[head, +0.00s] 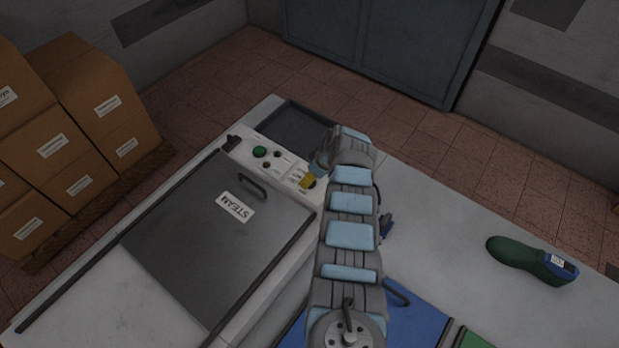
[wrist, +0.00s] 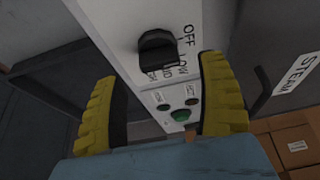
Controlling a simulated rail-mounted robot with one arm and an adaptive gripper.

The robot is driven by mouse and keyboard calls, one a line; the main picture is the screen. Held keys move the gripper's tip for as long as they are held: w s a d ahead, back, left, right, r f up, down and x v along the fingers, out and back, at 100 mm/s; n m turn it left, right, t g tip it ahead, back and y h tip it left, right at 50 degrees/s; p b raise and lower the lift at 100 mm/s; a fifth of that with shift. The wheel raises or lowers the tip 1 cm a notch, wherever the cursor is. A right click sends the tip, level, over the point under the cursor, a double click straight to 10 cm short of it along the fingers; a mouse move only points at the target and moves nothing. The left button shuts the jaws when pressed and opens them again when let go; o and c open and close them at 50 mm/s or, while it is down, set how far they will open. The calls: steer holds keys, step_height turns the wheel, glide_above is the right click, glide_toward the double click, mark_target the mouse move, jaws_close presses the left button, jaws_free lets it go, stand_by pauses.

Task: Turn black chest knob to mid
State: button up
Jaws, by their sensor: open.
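No contact with the knob shows. In the head view my gripper (head: 308,181) is over the right end of the panel (head: 236,154) and covers the knob there.
The chest's grey lid (head: 190,265), marked STEAM, is closed, with a dark handle (head: 253,186) near the panel. A green button (head: 260,151) and small dark buttons share the panel. A green shoe last (head: 518,253) lies on the bench at right. Boxes (head: 75,130) stand at left.

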steer(key=shift+b+x, duration=1.65)
steer(key=shift+b, duration=0.05)
steer(key=c, duration=1.2)
